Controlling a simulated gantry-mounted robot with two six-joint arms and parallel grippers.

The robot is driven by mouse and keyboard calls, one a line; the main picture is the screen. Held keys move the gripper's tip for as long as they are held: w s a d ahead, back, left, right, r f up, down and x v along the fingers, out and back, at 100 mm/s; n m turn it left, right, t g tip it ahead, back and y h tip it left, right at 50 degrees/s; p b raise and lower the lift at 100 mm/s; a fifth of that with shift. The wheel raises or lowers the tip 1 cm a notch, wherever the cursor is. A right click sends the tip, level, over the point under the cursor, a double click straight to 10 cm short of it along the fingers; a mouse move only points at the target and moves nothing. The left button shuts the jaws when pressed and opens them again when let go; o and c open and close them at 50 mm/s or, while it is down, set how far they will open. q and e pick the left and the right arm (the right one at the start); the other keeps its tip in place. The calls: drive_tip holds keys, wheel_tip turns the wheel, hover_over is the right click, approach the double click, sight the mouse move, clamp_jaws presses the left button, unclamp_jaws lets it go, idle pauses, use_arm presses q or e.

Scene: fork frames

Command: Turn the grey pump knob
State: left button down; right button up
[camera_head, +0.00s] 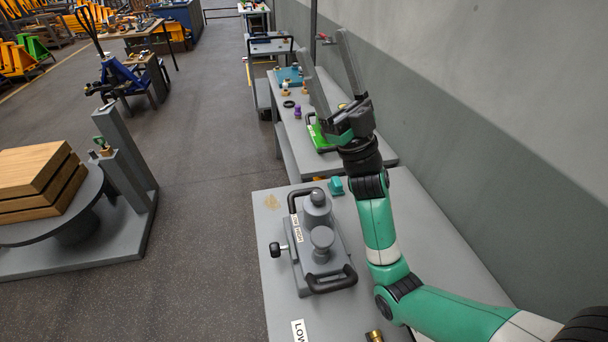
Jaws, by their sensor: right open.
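The grey pump (308,268) stands on the near grey table. A round grey knob (321,238) sits on its top, with a taller domed grey part (317,204) behind it. A small black knob (275,249) sticks out from its left side. Black handles run along its back-left and front edges. My right gripper (321,38) is open and empty, with its long grey fingers pointing up and away, beyond the pump and over the farther tables. It is well apart from the pump. My left gripper is not in view.
A teal piece (336,186) lies behind the pump, and a small brass piece (375,336) is at the bottom edge. A wall (500,130) runs along the right. Farther tables hold small objects. Wooden boards (40,175) lie on a round platform at left.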

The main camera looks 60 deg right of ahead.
drive_tip(key=w+d+f+n+g+y+p, duration=0.15)
drive_tip(key=d+f+n+g+y, duration=0.35)
drive_tip(key=f, duration=0.9)
drive_tip(key=m+g+h+p, duration=0.1)
drive_tip(key=m+g+p, duration=0.1)
drive_tip(key=m+g, duration=0.65)
approach(306, 202)
drive_tip(key=shift+n, duration=0.35)
drive_tip(key=x, duration=0.3)
drive_tip(key=r+b+x, duration=0.1)
drive_tip(key=x, duration=0.2)
drive_tip(key=r+b+x, duration=0.1)
drive_tip(key=x, duration=0.2)
drive_tip(key=shift+r, duration=0.1)
drive_tip(key=shift+w+a+r, duration=0.1)
drive_tip(key=shift+w, duration=0.5)
drive_tip(key=shift+c, duration=0.3)
clamp_jaws()
